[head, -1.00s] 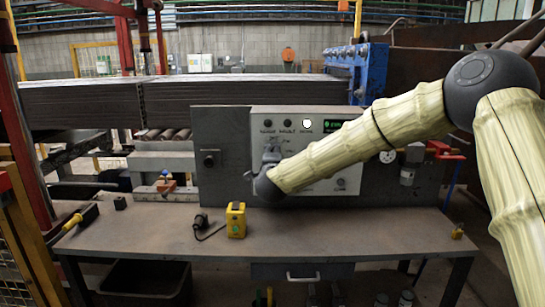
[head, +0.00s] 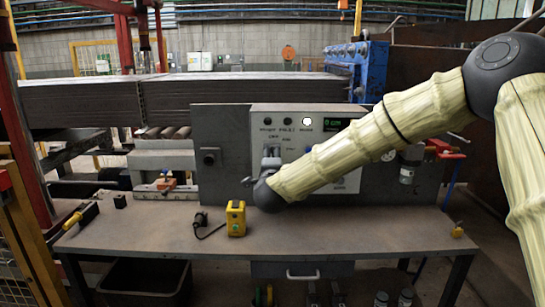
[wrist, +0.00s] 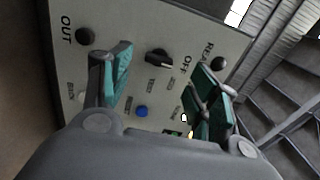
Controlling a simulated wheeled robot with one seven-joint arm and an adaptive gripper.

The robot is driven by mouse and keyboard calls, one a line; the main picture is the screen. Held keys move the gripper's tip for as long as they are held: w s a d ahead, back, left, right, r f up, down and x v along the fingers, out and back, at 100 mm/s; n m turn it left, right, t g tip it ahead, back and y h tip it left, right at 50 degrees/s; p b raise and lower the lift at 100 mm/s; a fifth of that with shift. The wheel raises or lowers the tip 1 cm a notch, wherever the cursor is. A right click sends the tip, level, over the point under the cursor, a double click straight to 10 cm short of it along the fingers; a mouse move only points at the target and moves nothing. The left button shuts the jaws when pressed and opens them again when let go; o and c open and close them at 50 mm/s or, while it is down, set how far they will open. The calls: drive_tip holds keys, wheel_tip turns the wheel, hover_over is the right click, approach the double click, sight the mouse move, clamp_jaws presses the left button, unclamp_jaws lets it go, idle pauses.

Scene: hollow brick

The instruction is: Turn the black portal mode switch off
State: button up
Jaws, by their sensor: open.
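A black rotary switch (wrist: 160,57) sits on the light grey control panel (wrist: 235,45), beside the word OFF in the wrist view. The small labels around it are too blurred to read, so I cannot confirm its name. My gripper (wrist: 165,72) is open, its teal-padded fingers on either side of the switch in the picture. I cannot tell whether they touch it.
The panel also bears a blue button (wrist: 141,112), a dark round knob (wrist: 85,36) near OUT, a lit white lamp (head: 306,122) and a green display (head: 338,124). Below, a yellow box (head: 236,218) and a black plug-like item (head: 201,219) stand on the workbench (head: 340,228).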

drive_tip(key=s, duration=0.6)
drive_tip(key=shift+s, duration=0.25)
drive_tip(key=s+d+f+n+g+y+p, duration=0.1)
drive_tip(key=s+d+f+n+g, duration=0.35)
drive_tip(key=f, duration=0.85)
drive_tip(key=s+d+f+n+g+p, duration=0.1)
drive_tip(key=s+f+n, duration=0.1)
drive_tip(key=s+f, duration=0.8)
drive_tip(key=s+d+f+n+g+y+p, duration=0.1)
drive_tip(key=s+d+f+n+g, duration=0.15)
drive_tip(key=f, duration=1.35)
drive_tip(key=s+d+f+n+g, duration=0.35)
drive_tip(key=s+f, duration=0.25)
drive_tip(key=s, duration=0.4)
drive_tip(key=s+d+f+n+g, duration=0.2)
drive_tip(key=s+d+f, duration=0.3)
drive_tip(key=s, duration=0.5)
drive_tip(key=s+d+f+n+g+h+p, duration=0.1)
drive_tip(key=s+d+f+g, duration=0.1)
drive_tip(key=s, duration=0.7)
drive_tip(key=s+d+f+n+g+h, duration=0.1)
drive_tip(key=s+d, duration=0.3)
drive_tip(key=s, duration=0.4)
drive_tip(key=shift+s+d+f+n+g+p, duration=0.4)
drive_tip(key=shift+f+n+g, duration=0.1)
drive_tip(key=shift+g, duration=0.25)
